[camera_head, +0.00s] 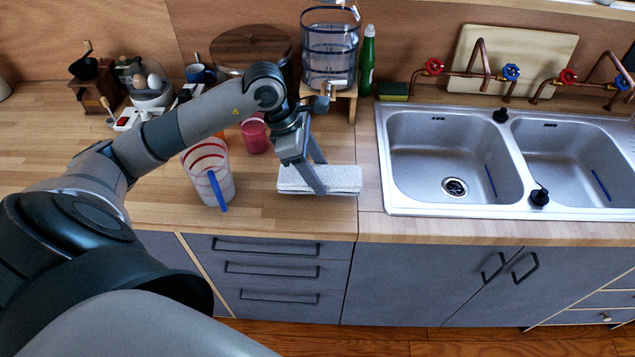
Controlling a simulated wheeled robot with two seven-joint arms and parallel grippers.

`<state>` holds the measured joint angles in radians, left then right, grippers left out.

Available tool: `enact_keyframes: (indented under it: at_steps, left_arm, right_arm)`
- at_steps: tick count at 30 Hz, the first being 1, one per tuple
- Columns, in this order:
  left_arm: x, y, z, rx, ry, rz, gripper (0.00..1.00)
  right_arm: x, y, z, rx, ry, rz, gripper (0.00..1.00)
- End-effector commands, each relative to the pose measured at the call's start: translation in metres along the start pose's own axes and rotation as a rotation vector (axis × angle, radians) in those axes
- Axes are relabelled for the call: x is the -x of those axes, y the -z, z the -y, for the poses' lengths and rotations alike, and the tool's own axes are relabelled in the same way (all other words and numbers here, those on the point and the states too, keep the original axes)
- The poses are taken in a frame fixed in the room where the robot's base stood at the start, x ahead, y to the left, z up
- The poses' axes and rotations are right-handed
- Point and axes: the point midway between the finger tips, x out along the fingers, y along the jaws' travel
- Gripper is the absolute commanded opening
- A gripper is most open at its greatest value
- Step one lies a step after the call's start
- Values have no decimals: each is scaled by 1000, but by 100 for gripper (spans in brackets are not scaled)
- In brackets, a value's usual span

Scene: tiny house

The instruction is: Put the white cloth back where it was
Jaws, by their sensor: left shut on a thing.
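The white cloth (342,179) is a flat folded piece at the counter's front part, left of the sink. My left gripper (318,178) comes down on it from above and is shut on it, with a finger across its front face. The cloth lies level, on or just above the wooden counter (270,212); I cannot tell if it touches. My right gripper is not in view.
A striped glass with a blue stick (210,172) stands left of the cloth, and a red cup (256,134) behind it. A glass dispenser (329,48) and green bottle (367,62) stand behind. The double sink (455,208) is to the right.

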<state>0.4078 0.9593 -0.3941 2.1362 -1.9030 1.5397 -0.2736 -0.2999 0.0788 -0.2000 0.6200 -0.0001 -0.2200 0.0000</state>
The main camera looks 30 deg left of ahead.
Motion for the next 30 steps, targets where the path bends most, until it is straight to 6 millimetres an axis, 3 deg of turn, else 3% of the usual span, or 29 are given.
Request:
enact_keyframes:
  at_steps: [7,17,26,27,29,30]
  left_arm:
    - [-2,1,0,0,0,0,35]
    - [-35,15,0,1,0,-1,35]
    - [-37,16,0,0,-1,0,35]
    - [-37,16,0,0,-1,-1,55]
    - [-37,16,0,0,0,-1,69]
    - [-37,16,0,0,-1,-1,71]
  right_arm:
    - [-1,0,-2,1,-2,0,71]
    - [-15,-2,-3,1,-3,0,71]
    - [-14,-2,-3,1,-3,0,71]
    - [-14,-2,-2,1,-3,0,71]
    - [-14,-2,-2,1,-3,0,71]
    - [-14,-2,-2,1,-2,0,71]
